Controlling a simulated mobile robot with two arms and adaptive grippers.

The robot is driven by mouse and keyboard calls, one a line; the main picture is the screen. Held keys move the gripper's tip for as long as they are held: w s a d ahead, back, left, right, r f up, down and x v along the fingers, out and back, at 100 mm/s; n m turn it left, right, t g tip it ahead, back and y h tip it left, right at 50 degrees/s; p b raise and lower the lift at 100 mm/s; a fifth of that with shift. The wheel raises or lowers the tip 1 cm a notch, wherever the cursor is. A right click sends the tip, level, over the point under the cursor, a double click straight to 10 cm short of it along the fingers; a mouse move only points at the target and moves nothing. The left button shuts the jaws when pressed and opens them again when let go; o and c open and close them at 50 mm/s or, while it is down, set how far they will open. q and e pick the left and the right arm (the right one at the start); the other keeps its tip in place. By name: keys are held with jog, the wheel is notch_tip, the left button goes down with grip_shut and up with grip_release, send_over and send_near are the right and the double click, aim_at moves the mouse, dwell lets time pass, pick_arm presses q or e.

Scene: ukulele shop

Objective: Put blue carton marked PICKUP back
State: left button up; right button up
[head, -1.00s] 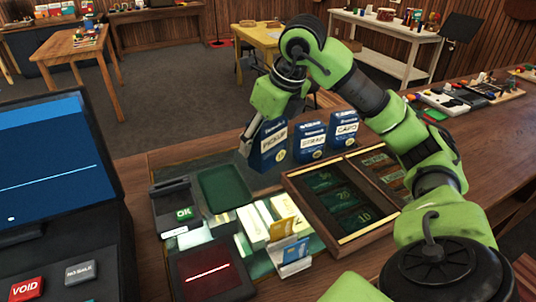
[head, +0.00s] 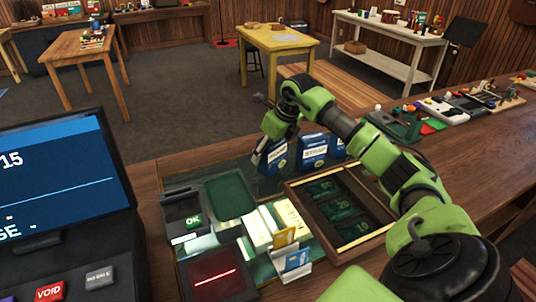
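A blue carton (head: 273,157) with a white label stands on the dark strip at the counter's far edge, the leftmost of three similar blue cartons. Its label text is too small to read now, but it read PICKUP in the earlier head view. My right gripper (head: 265,146) points down at this carton, with a finger along its left side. The gripper and wrist hide the carton's top, and I cannot tell whether the fingers grip it. My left gripper is not in view.
Two more blue cartons, a middle one (head: 313,152) and a right one (head: 337,147), stand close by; my arm partly hides the right one. A green tray (head: 230,194), an OK card terminal (head: 183,212), a card rack (head: 258,228) and a wooden compartment box (head: 297,205) fill the nearer counter.

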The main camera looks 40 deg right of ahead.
jog(key=shift+f+p, duration=0.5)
jog(key=shift+f, duration=0.65)
jog(key=shift+f+b, duration=0.2)
jog(key=shift+b, duration=0.1)
jog(key=o, duration=1.2)
jog(key=shift+r, duration=0.1)
